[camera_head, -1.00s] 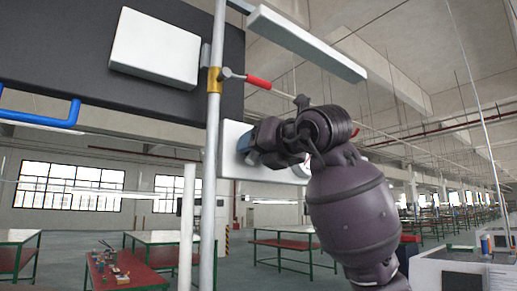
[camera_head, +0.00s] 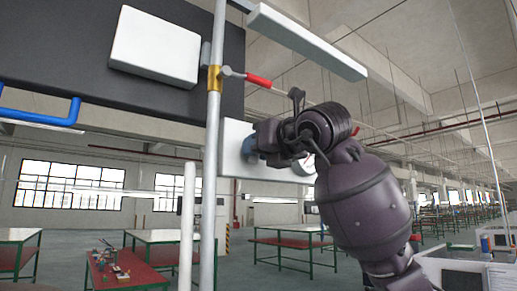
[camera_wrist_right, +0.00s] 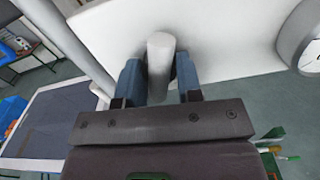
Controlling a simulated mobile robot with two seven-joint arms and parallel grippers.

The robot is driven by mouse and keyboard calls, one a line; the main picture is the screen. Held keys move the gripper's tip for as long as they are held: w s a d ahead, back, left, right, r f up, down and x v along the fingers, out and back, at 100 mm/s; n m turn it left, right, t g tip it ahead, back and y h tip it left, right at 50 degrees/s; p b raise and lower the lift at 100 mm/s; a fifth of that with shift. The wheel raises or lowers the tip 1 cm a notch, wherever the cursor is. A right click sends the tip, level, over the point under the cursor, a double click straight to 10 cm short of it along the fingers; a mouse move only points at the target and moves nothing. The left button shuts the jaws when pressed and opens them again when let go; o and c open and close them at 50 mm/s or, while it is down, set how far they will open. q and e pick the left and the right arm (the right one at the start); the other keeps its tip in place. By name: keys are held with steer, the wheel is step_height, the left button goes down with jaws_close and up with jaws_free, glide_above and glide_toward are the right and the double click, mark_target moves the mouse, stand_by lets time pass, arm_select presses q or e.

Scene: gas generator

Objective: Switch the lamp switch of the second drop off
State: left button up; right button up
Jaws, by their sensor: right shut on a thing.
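The switch, a short pale grey cylinder (camera_wrist_right: 159,62), stands out from a white panel (camera_wrist_right: 228,38) in the right wrist view. My right gripper (camera_wrist_right: 160,82) has one blue finger on each side of the cylinder and is shut on it. In the head view the same white panel (camera_head: 236,130) is mounted behind the grey pole, and my right gripper (camera_head: 249,147) reaches it from the right. The gripper and wrist hide the switch there. No lamp can be made out. My left gripper is not in view.
A round gauge (camera_wrist_right: 301,42) sits on the panel right of my fingers. A vertical grey pole (camera_head: 213,120) carries a red-handled valve (camera_head: 258,80) above my wrist. A white box (camera_head: 155,46) is at upper left. Work tables stand farther back.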

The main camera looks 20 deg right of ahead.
steer(key=shift+r+n, duration=0.1)
steer(key=shift+n, duration=2)
steer(key=o, duration=0.9)
steer(key=shift+o, duration=0.2)
steer(key=b+v, duration=0.2)
steer(key=v, duration=0.9)
